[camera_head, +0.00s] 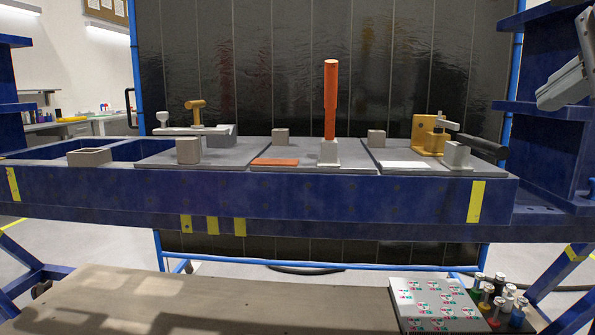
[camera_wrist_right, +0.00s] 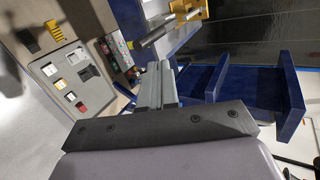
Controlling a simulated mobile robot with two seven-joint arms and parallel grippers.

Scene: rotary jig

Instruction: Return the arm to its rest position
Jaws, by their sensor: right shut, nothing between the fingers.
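My right gripper (camera_head: 545,97) is at the far right edge of the head view, raised in front of the blue shelving and pointing left. In the right wrist view its two grey fingers (camera_wrist_right: 156,85) are together with nothing between them. It is apart from the blue bench (camera_head: 330,195) and touches nothing that I can see. On the bench, an upright orange handle (camera_head: 330,100) stands at the middle station. A yellow clamp (camera_head: 428,135) with a black handle (camera_head: 483,146) is at the right station. My left gripper is not in view.
Blue shelving (camera_head: 545,75) stands close to the right gripper. A grey toggle clamp with a tan knob (camera_head: 196,112) is at the left station. Below, a white patterned board (camera_head: 435,305) and several coloured-base vials (camera_head: 497,305) sit on the lower table, whose left part is bare.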

